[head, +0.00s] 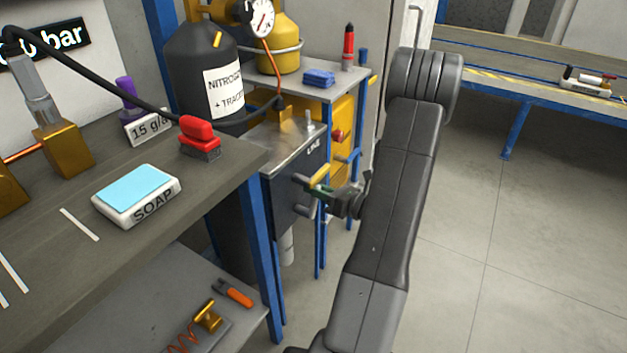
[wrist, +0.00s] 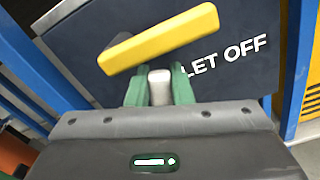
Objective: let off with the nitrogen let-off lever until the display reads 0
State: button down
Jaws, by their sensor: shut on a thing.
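The yellow let-off lever (head: 319,177) sits on the front of a dark box (head: 283,185) at the middle of the head view. In the wrist view the yellow lever (wrist: 160,40) slants up to the right, beside the words LET OFF. My gripper (head: 322,196) is at the lever, and its green fingers (wrist: 159,84) are closed around a pale grey piece just below the yellow bar. The display (head: 45,45) at the upper left ends in "bar"; its number is partly hidden behind a black hose and cut by the frame edge.
A black nitrogen cylinder (head: 200,70) with a gauge (head: 261,18) stands behind the box. A workbench (head: 150,245) with soap (head: 137,195) and a red-handled brush (head: 199,138) is at left. Blue posts flank the box. The floor at right is clear.

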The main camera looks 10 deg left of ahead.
jog(key=w+m+p, duration=0.1)
jog(key=m+p, duration=0.2)
jog(key=shift+w+d+f, duration=0.2)
jog(key=shift+w+d, duration=0.15)
jog(key=w+d+f+m+p, duration=0.1)
jog(key=w+f+m+p, duration=0.2)
jog(key=m, duration=0.8)
jog(key=shift+f+p, duration=1.3)
jog(key=shift+f, duration=0.7)
jog(key=c, duration=1.3)
grip_release()
jog(key=shift+d, duration=0.1)
